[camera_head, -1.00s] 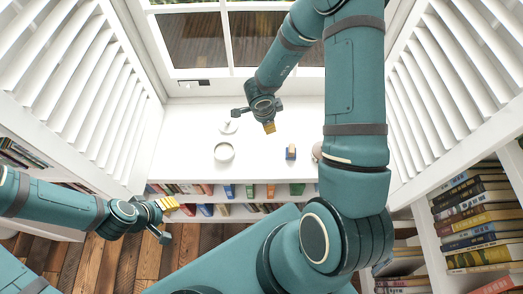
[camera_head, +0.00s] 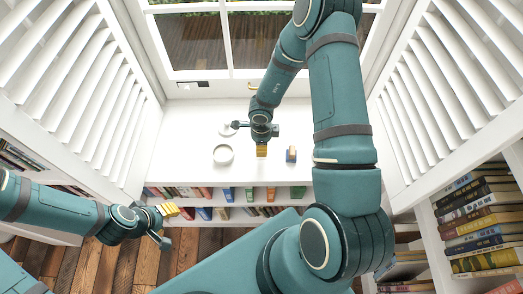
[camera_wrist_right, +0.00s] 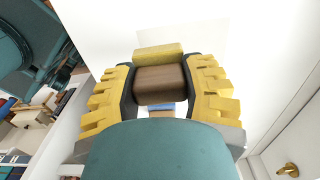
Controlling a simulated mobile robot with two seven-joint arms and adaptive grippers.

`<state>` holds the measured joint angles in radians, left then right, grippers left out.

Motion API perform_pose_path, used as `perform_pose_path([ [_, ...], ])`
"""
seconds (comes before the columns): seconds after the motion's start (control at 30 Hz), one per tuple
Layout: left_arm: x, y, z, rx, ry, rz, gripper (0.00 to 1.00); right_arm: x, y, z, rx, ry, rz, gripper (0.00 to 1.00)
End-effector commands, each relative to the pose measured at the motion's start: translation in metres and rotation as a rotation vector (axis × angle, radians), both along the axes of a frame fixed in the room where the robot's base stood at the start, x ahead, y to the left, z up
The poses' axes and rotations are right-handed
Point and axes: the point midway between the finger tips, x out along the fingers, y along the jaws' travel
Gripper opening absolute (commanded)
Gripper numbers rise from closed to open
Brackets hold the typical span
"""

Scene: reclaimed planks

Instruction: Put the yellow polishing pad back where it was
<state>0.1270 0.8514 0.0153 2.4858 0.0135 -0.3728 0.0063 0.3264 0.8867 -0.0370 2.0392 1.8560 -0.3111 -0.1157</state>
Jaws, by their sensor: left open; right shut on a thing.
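The yellow polishing pad shows in the right wrist view as a yellow layer (camera_wrist_right: 158,52) on a brown block (camera_wrist_right: 160,84). My right gripper (camera_wrist_right: 160,82) is shut on it, one finger on each side. In the head view my right gripper (camera_head: 261,150) is over the white counter, left of a small blue block; the pad is hard to tell from the yellow fingers there. Whether the pad touches the counter, I cannot tell. My left gripper (camera_head: 168,211) is open and empty, low at the left, in front of the shelves.
The blue block (camera_head: 291,156) sits on the white counter (camera_head: 185,135), close to the right gripper. A round white dish (camera_head: 223,154) and a small white object (camera_head: 227,129) stand to the left. Book shelves are below, louvred shutters on both sides, a window behind.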

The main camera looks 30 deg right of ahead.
Motion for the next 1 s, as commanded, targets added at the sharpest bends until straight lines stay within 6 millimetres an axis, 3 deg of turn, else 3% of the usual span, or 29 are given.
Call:
perform_pose_path([
  [0.23, -0.004, -0.001, -0.015, -0.002, 0.010, -0.008, 0.47, 0.000, 0.000, -0.033, 0.000, 0.001, 0.001, 0.12],
  [0.57, -0.005, -0.001, -0.014, -0.003, 0.010, -0.008, 0.47, 0.000, 0.000, -0.035, -0.001, 0.001, 0.001, 0.12],
  [0.6, -0.005, -0.001, -0.014, -0.003, 0.010, -0.008, 0.47, 0.000, 0.000, -0.035, -0.001, 0.001, 0.001, 0.51],
  [0.67, -0.005, -0.001, -0.014, -0.003, 0.010, -0.008, 0.47, 0.000, 0.000, -0.035, -0.001, 0.001, 0.001, 0.72],
  [1.0, -0.005, -0.001, -0.013, -0.003, 0.010, -0.008, 0.47, 0.000, 0.000, -0.033, -0.001, 0.001, 0.000, 0.74],
])
